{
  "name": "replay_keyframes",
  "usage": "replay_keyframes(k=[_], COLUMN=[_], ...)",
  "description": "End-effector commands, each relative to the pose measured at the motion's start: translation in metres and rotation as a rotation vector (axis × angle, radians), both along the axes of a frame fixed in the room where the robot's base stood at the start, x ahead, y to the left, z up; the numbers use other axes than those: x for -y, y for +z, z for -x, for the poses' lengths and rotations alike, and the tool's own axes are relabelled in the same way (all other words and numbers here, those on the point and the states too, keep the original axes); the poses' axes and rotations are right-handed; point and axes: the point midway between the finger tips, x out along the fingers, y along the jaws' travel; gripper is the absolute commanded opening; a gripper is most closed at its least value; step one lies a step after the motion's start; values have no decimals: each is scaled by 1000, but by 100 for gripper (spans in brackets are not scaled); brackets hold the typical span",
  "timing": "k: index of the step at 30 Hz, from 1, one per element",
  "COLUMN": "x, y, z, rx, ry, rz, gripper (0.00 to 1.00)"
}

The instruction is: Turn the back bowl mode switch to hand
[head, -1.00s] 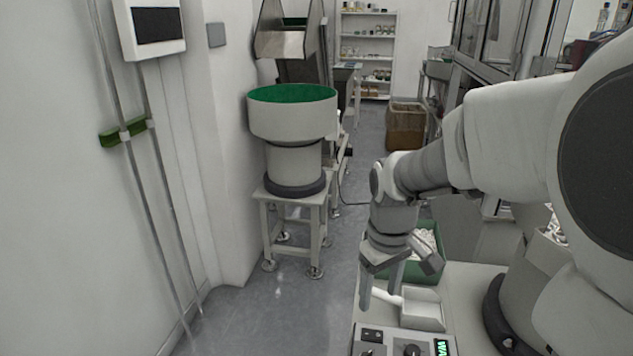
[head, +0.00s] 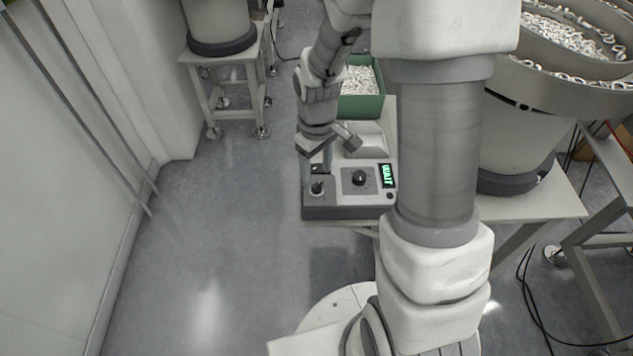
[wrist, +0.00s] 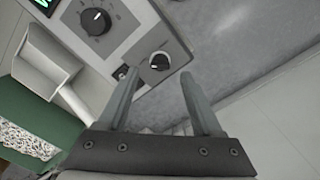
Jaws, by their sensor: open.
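The control box (head: 345,212) sits on the table's front left corner in the head view. Its small black mode switch (head: 316,188) is at the left end, and a larger black dial (head: 359,178) is beside a green lit display (head: 388,175). In the wrist view the mode switch (wrist: 159,61) has a pale pointer mark, with the larger dial (wrist: 96,21) at upper left. My gripper (wrist: 158,73) is open, its two fingers apart on either side of the mode switch in that view. My gripper also shows in the head view (head: 316,183), over the box's left end. Contact cannot be told.
A white scoop (head: 366,139) lies behind the box. A green bin (head: 362,104) of small white parts stands behind it. A large bowl feeder (head: 560,90) stands right of the box. The floor to the left is clear.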

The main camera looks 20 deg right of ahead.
Motion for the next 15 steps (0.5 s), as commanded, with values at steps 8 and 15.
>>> replay_keyframes(k=[8, 15], x=[0, 0], y=[-36, -40], z=[1, 0], rx=[-2, 0], ry=[1, 1], rz=[0, 1], gripper=[67, 67])
